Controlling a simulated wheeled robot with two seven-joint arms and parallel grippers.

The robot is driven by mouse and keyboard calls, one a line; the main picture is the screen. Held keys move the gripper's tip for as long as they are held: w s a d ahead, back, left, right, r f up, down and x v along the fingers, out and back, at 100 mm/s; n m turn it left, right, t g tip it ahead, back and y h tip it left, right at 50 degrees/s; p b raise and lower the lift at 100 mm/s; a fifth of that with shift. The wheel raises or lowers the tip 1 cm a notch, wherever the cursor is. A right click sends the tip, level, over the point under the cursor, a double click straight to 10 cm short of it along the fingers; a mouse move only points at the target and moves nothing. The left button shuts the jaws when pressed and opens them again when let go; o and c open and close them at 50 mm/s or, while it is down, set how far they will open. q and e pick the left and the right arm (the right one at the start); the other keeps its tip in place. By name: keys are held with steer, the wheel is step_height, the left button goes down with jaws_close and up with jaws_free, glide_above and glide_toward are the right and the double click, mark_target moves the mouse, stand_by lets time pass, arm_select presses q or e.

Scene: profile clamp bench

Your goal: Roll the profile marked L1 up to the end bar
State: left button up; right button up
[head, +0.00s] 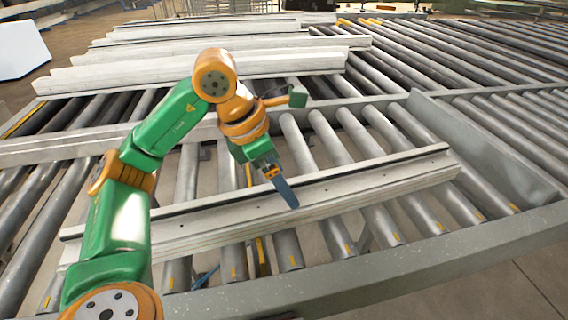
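A long pale grey profile (380,185) with a dark groove along its back edge lies across the rollers in the near bay. No L1 mark is legible on it. A raised grey bar (485,150) stands at the right of this bay, apart from the profile's right end; I take it for the end bar. My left gripper (285,192) points down at the middle of the profile, with its blue fingertip over or against the profile's face. Contact cannot be made out. Only one blue finger shows clearly, so its opening is hidden. My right gripper is out of view.
Several similar profiles (200,68) lie on rollers at the back left. A frame beam (330,108) runs behind the near bay, and a grey front rail (400,270) borders it. Bare rollers (440,205) lie between the profile's right end and the raised bar.

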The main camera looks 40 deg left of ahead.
arm_select(q)
steer(key=x, duration=0.3)
steer(key=d+x, duration=0.1)
steer(key=x, duration=0.1)
steer(key=shift+s+f, duration=0.1)
steer(key=shift+s, duration=0.25)
steer(key=shift+w+a+f, duration=0.1)
steer(key=shift+w+f, duration=0.15)
steer(key=shift+f, duration=0.1)
steer(key=shift+c, duration=0.9)
jaws_close()
steer(key=shift+m, duration=0.6)
steer(key=shift+r+p, duration=0.1)
steer(key=shift+p, duration=0.2)
